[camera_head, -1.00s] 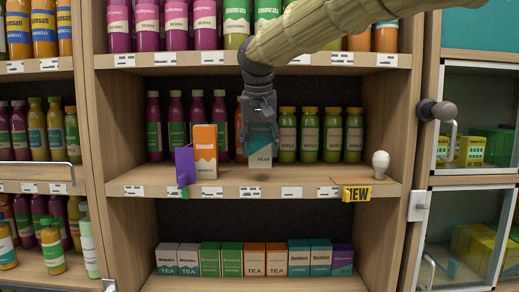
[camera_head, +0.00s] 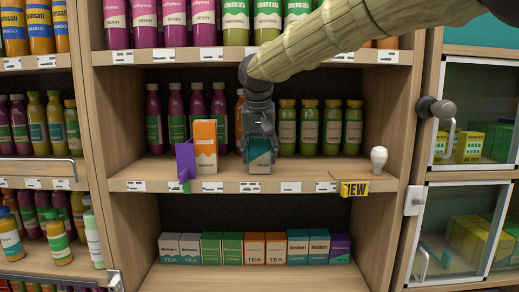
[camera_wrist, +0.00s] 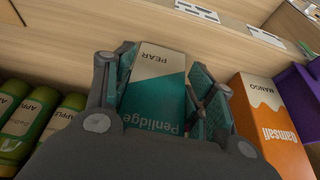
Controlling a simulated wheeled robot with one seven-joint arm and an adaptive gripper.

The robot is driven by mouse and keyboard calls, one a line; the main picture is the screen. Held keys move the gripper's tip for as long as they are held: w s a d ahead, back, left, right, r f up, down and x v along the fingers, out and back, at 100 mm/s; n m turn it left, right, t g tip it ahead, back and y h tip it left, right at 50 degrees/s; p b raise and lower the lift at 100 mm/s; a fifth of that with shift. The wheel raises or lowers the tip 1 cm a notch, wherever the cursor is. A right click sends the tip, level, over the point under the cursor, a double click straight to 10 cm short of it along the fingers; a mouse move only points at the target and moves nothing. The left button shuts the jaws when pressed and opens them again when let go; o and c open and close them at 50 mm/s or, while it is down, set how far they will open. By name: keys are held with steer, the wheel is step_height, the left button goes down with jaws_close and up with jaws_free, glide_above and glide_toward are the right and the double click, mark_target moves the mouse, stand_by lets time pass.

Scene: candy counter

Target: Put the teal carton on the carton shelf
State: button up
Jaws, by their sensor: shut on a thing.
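The teal carton (camera_head: 260,162) with a cream lower part marked PEAR stands upright at the middle shelf, its base at or very near the shelf board (camera_head: 225,183). My gripper (camera_head: 259,140) is shut on its upper part from above. In the wrist view my gripper (camera_wrist: 160,100) has its fingers on both sides of the teal carton (camera_wrist: 158,88), whose lettering shows upside down. I cannot tell for sure whether the base touches the board. An orange and white mango carton (camera_head: 205,146) stands to the left of it on the same shelf.
A purple divider (camera_head: 184,163) stands left of the orange carton. Green apple bottles (camera_head: 310,130) and dark red bottles (camera_head: 176,122) stand behind. A white bulb-like object (camera_head: 379,158) and a yellow NEW tag (camera_head: 354,189) are at the right. Tea boxes (camera_head: 255,248) line the shelf below.

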steer(key=shift+f, duration=0.1)
steer(key=o, duration=1.2)
steer(key=shift+r, duration=0.2)
steer(key=b+v, duration=0.4)
steer(key=v, duration=0.8)
